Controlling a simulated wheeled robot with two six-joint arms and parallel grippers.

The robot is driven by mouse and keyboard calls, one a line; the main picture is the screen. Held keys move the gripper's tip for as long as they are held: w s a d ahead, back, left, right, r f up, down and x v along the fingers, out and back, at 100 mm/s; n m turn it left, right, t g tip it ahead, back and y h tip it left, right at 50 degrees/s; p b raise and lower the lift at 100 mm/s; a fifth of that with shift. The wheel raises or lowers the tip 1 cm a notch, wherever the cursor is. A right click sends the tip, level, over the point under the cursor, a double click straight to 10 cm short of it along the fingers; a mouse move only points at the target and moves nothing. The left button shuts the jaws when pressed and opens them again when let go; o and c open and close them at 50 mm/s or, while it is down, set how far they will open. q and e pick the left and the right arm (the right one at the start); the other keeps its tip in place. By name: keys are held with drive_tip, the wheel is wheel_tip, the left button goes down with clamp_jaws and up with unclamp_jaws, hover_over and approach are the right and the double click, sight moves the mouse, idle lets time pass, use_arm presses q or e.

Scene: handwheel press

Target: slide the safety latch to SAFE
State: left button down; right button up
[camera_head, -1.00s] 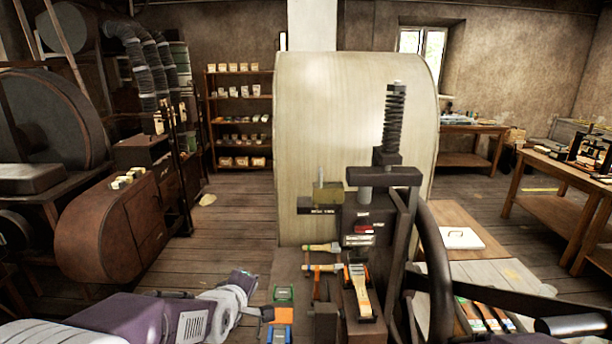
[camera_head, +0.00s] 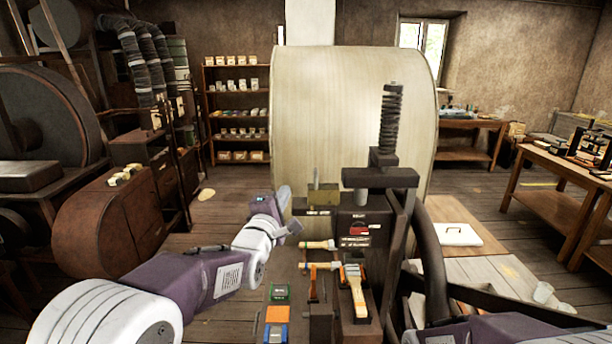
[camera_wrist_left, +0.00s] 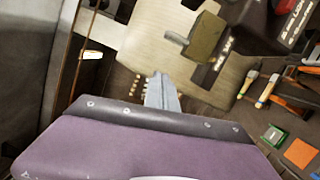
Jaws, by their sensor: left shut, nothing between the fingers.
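The safety latch appears to be the olive-brass block (camera_head: 323,193) on a dark labelled ledge (camera_head: 318,211) at the left side of the press (camera_head: 365,215). The latch also shows in the left wrist view (camera_wrist_left: 207,38), with a rounded knob sticking out to its left. My right gripper is out of view.
A big pale drum (camera_head: 350,110) stands behind the press. A dark curved wheel rim (camera_head: 432,260) is at the right. My right forearm is at the lower right.

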sight(323, 186)
use_arm(q)
drive_tip(key=p+x, duration=0.4)
drive_tip(key=x, duration=0.3)
drive_tip(key=shift+w+d+r, duration=0.1)
drive_tip(key=shift+w+r, duration=0.1)
drive_tip(key=shift+w, duration=0.2)
drive_tip(key=d+p, duration=0.2)
drive_tip(key=d, duration=0.1)
drive_tip(key=shift+w+d+r, duration=0.15)
drive_tip(key=shift+r, duration=0.05)
drive_tip(key=shift+d, duration=0.4)
drive_tip(key=shift+a+f, duration=0.1)
